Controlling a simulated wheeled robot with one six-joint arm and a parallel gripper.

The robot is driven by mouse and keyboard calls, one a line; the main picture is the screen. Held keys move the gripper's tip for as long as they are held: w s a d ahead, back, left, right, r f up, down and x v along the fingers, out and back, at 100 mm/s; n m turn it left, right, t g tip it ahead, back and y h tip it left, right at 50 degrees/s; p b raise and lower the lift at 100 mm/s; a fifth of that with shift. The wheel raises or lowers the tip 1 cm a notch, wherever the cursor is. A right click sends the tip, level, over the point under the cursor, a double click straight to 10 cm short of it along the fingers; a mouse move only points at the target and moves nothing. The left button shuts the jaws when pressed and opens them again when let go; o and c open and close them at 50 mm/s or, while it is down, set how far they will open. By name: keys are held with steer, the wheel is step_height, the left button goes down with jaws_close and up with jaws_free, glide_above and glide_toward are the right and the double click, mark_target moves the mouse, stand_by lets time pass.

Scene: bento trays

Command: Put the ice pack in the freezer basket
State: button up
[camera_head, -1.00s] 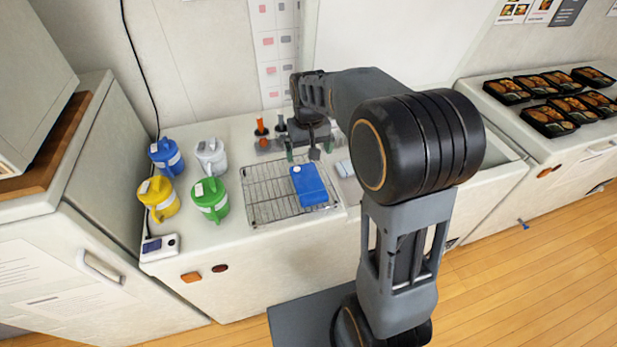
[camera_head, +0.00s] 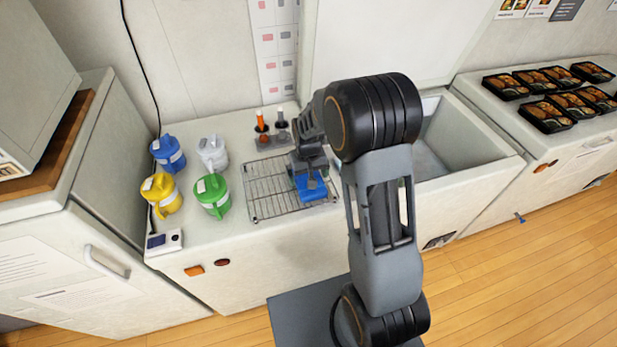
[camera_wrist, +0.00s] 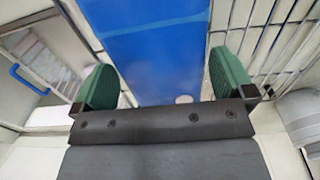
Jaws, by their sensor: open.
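The blue ice pack (camera_head: 311,187) lies on the wire rack (camera_head: 268,196) on the white counter. My gripper (camera_head: 305,174) is over the ice pack and hides its far part in the head view. In the wrist view the ice pack (camera_wrist: 155,45) lies between the two green fingertips of my gripper (camera_wrist: 165,87), with a gap on each side. The jaws are open. The open chest freezer (camera_head: 470,142) is to the right of the rack, partly behind my arm. In the wrist view, a basket with a blue handle (camera_wrist: 27,80) shows at the left.
Blue (camera_head: 167,154), white (camera_head: 213,153), yellow (camera_head: 161,195) and green (camera_head: 213,195) jugs stand left of the rack. A holder with orange and white-topped items (camera_head: 270,135) stands behind it. Black bento trays (camera_head: 548,117) sit on the far right counter.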

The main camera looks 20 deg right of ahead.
steer(key=shift+f, duration=0.7)
steer(key=c, duration=0.9)
steer(key=shift+r, duration=0.15)
